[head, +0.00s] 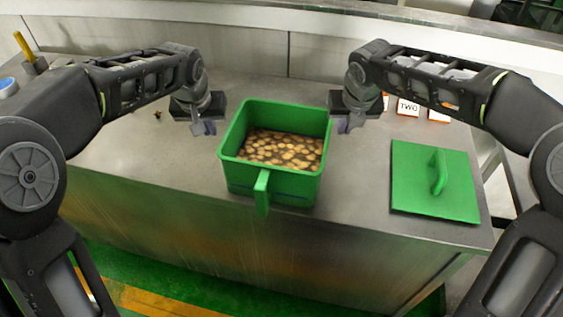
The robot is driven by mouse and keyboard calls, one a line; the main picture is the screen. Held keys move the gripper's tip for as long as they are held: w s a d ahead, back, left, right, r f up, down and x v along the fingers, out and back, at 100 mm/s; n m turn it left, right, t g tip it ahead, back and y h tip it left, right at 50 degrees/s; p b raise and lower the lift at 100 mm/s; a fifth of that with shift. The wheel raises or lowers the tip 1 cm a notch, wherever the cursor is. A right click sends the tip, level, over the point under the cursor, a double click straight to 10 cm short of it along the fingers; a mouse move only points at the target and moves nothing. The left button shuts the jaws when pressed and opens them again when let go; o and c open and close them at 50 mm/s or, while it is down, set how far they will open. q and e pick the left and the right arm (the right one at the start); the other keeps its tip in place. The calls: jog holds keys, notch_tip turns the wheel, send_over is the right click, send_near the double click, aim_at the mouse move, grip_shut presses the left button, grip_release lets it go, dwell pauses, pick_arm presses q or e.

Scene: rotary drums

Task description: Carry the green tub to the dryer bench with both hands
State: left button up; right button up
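The green tub (240,178) stands upright and uncovered on the metal bench, near its front edge. It holds many small brown round pieces, and a green handle sticks out at its front. My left gripper (204,128) is just left of the tub's back left side, apart from it. My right gripper (346,125) is just right of the tub's back right corner, apart from it. Both point down, with no object visible in them. The fingers are too small to tell whether they are open or shut.
A flat green lid (415,180) with an upright handle lies on the metal bench (150,160) right of the tub. White cards (408,106), one reading "TWO", stand behind the lid. A blue-and-white roll (8,87) and a yellow-handled tool (24,47) are at far left.

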pick_arm(q)
jog(key=o, duration=0.3)
pick_arm(e)
jog(key=o, duration=0.3)
pick_arm(q)
jog(key=v, duration=1.2)
pick_arm(e)
jog(key=v, duration=1.2)
pick_arm(q)
jog(key=shift+f, duration=0.1)
